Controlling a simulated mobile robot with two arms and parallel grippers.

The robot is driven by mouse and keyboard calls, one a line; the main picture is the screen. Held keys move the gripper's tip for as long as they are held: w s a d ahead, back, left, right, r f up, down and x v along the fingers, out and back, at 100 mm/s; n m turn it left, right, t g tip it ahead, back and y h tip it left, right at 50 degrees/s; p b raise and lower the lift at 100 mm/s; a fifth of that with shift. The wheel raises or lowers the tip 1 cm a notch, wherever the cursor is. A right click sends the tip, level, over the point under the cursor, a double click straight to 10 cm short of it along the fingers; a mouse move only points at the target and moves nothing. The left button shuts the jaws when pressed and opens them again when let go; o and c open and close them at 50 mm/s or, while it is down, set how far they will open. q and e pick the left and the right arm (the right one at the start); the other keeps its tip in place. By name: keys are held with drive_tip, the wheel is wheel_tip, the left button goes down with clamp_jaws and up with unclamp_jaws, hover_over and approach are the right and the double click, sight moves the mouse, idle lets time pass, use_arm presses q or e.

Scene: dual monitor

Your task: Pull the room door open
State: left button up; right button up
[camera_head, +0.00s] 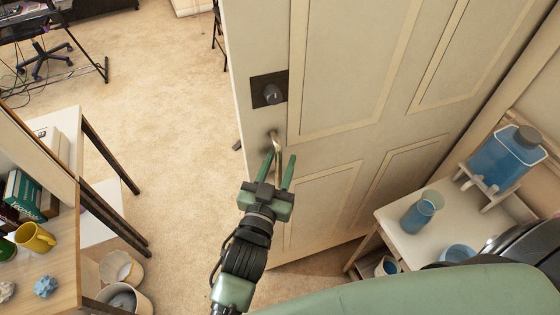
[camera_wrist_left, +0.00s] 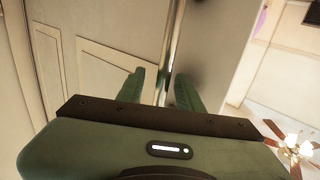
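The cream panelled room door (camera_head: 350,60) stands ajar, with its latch edge toward the left and open floor beyond it. A metal lever handle (camera_head: 275,139) sticks out below a dark plate with a round knob (camera_head: 271,94). My left gripper (camera_head: 280,156) is at the handle, its two green fingers apart with the handle's lower part between them. In the left wrist view, the fingers (camera_wrist_left: 160,88) also show spread, with a thin bright metal piece between them and the panelled door (camera_wrist_left: 100,65) behind. Whether a finger touches the handle I cannot tell. My right gripper is out of view.
At the right, a small white table (camera_head: 400,237) holds a blue water dispenser (camera_head: 500,160) and a blue cup (camera_head: 418,216). At the left, a wooden shelf (camera_head: 55,268) holds books and a yellow mug (camera_head: 35,237).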

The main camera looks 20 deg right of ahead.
use_arm(q)
drive_tip(key=shift+s+a+f, duration=0.15)
drive_tip(key=shift+s+a, duration=0.1)
drive_tip(key=shift+s, duration=0.1)
drive_tip(key=b+v, duration=0.1)
drive_tip(key=v, duration=0.6)
drive_tip(key=shift+r+b, duration=0.2)
drive_tip(key=shift+b, duration=0.2)
drive_tip(key=shift+d+f, duration=0.1)
